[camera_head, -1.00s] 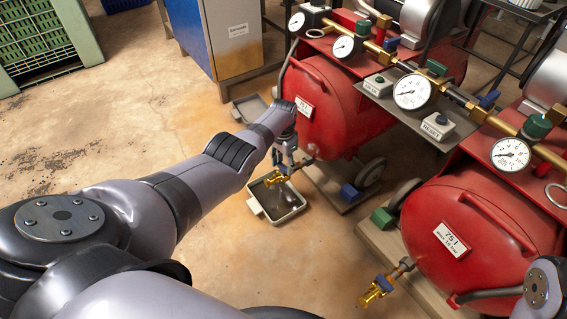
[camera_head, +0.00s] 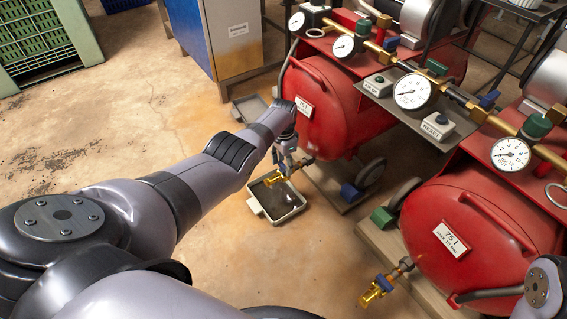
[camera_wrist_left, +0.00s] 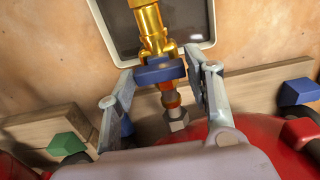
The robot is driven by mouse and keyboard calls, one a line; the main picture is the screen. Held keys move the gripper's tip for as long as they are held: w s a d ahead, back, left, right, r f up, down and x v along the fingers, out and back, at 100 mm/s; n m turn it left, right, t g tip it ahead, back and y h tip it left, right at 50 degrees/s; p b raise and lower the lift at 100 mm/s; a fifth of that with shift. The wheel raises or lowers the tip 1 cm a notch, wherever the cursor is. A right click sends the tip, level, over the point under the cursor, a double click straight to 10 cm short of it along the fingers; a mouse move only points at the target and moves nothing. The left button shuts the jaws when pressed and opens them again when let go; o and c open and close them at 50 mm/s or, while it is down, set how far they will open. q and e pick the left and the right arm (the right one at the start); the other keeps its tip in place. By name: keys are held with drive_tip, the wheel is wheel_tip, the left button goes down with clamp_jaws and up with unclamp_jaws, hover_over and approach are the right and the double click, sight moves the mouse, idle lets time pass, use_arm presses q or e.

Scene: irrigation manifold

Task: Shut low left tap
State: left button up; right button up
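The low left tap is a brass tap (camera_head: 273,180) at the bottom of the left red tank, over a shallow grey tray (camera_head: 283,212). In the left wrist view its blue handle (camera_wrist_left: 160,74) lies crosswise over the brass body (camera_wrist_left: 150,28). My left gripper (camera_head: 288,166) is at this tap. In the left wrist view the fingers of my left gripper (camera_wrist_left: 162,78) are spread, one at each end of the blue handle. Whether they touch it is unclear. In the head view the gripper partly hides the handle. My right gripper is out of view.
A second brass tap (camera_head: 373,293) with a blue handle is on the right red tank (camera_head: 470,235). The left red tank (camera_head: 335,110) stands close beside my left gripper. Wheels and wooden base boards are nearby. Open floor lies at the left.

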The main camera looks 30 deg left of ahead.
sight(283, 165)
use_arm(q)
drive_tip(key=o, duration=0.3)
drive_tip(key=shift+r, duration=0.15)
drive_tip(key=shift+w+r, duration=0.1)
drive_tip(key=shift+r, duration=0.8)
wheel_tip(283, 165, up, 10)
